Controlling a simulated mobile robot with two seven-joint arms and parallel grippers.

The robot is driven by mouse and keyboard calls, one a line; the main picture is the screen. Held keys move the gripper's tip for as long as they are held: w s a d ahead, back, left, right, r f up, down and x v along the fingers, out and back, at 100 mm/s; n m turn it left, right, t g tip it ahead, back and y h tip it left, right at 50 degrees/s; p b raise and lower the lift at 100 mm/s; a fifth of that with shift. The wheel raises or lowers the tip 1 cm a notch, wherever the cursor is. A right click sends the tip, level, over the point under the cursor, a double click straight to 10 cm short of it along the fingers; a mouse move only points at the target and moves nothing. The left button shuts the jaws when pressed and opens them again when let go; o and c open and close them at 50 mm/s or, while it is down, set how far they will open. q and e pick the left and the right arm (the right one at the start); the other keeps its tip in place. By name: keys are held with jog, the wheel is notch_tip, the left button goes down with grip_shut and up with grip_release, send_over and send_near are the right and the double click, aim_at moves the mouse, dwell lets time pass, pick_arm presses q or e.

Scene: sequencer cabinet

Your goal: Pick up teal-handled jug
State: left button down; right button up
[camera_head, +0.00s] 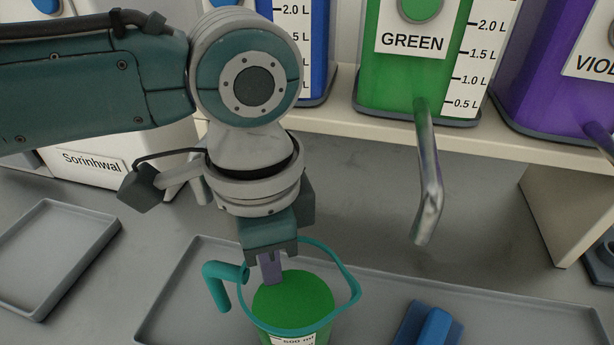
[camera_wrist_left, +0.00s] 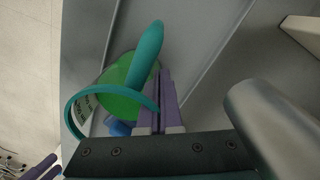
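The handle also shows in the left wrist view (camera_wrist_left: 147,52). My left gripper (camera_head: 270,268) points down over the jug's mouth, just right of the handle.
The large grey tray (camera_head: 185,290) holds a blue object (camera_head: 433,327) right of the jug. A metal spout (camera_head: 428,180) hangs from the green tank (camera_head: 405,85). Blue and purple (camera_head: 540,75) tanks flank it on the shelf. A small grey tray (camera_head: 45,250) lies at left.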

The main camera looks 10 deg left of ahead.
pick_arm(q)
notch_tip(320, 180, up, 19)
jog(key=p, duration=0.2)
jog(key=shift+r, duration=0.15)
jog(key=shift+w, duration=0.1)
dwell(0.3)
